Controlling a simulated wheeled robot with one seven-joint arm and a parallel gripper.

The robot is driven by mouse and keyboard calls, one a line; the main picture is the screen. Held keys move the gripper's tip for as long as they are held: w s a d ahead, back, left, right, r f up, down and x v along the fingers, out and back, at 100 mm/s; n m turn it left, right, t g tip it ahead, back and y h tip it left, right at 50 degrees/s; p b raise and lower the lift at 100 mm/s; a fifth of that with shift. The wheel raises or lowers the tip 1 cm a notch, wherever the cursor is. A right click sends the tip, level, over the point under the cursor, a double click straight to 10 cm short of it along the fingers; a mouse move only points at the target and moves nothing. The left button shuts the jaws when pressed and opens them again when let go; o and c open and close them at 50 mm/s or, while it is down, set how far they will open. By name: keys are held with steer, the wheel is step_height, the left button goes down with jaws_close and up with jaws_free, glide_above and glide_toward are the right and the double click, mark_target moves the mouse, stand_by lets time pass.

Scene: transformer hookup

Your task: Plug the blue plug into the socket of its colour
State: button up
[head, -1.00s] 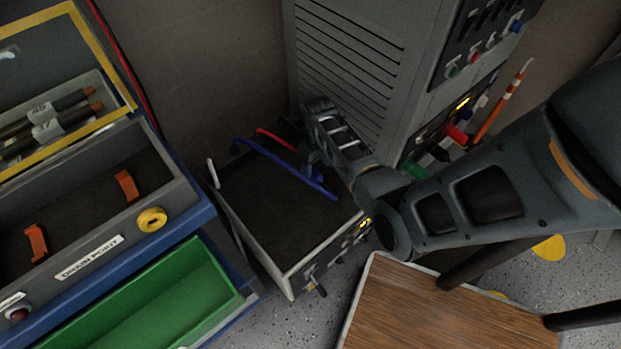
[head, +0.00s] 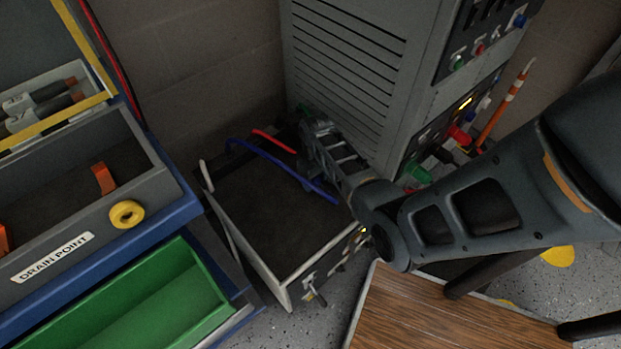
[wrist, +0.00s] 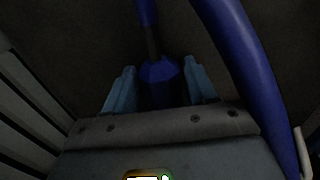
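The blue plug (wrist: 161,84) sits between the two light-blue fingers of my gripper (wrist: 160,90) in the wrist view, with the fingers close against both its sides. In the head view my gripper (head: 315,130) is over the back right of the open-topped grey box, beside the louvred cabinet; its fingers and the plug are mostly hidden there. A blue cable (head: 275,160) arcs across the box, and blue cable (wrist: 240,50) also shows large in the wrist view. Blue sockets or fittings show on the cabinet's upper panel (head: 520,20) and lower panel (head: 484,104).
The grey box (head: 290,287) also holds a red cable (head: 272,140). Red (head: 460,135) and green (head: 419,172) plugs stick out of the louvred cabinet (head: 345,65). A wooden-topped surface (head: 440,310) is in front, and a blue bench with a green tray (head: 150,305) at left.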

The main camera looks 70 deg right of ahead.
steer(key=c, duration=0.6)
steer(key=shift+r+p, duration=2.95)
steer(key=shift+r, duration=0.05)
